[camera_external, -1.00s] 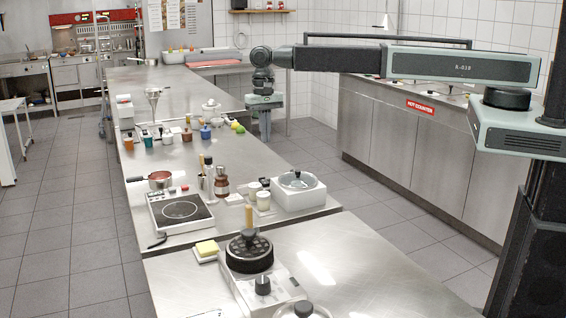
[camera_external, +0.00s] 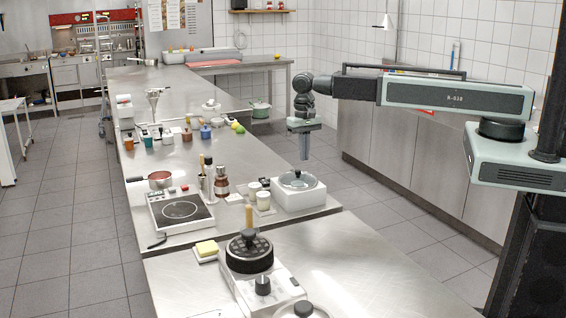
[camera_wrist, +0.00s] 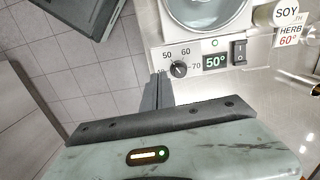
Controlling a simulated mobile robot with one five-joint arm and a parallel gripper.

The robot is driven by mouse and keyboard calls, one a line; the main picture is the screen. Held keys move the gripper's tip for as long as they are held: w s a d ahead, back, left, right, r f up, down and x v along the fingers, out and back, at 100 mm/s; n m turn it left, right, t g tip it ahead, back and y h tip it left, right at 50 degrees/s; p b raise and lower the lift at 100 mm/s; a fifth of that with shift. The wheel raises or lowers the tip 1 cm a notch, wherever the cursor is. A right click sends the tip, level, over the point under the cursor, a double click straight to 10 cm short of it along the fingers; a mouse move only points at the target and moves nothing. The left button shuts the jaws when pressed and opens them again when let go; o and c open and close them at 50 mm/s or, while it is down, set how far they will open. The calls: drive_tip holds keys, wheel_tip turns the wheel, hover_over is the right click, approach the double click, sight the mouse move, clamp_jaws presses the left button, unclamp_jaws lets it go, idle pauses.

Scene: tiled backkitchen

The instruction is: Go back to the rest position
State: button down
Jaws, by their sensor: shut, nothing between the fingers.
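My gripper (camera_external: 305,158) hangs pointing down from the end of my arm, to the right of the long steel counter (camera_external: 262,168) in the external view. It is shut and empty. In the picture it stands just above and to the right of the white warmer with a lidded pan (camera_external: 308,195). In the wrist view the narrow shut fingers (camera_wrist: 157,92) show beside the dial of a white unit (camera_wrist: 195,58) reading 50°. My arm reaches in from the right, its long upper link roughly level.
A green pot (camera_external: 260,109) sits farther back. A black-topped appliance (camera_external: 249,253) is in the foreground. Open tiled floor (camera_external: 415,235) lies right of the counter, before steel cabinets (camera_external: 400,160).

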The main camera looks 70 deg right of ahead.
drive_tip(key=s+d+f+n, duration=0.1)
drive_tip(key=s+n, duration=0.3)
drive_tip(key=s, duration=0.1)
drive_tip(key=s+d+f+n+b, duration=0.1)
drive_tip(key=s+d+n, duration=0.1)
drive_tip(key=s+n, duration=0.2)
drive_tip(key=shift+s+d+f, duration=0.3)
drive_tip(key=shift+s+f, duration=0.05)
drive_tip(key=shift+s, duration=0.45)
idle(1.6)
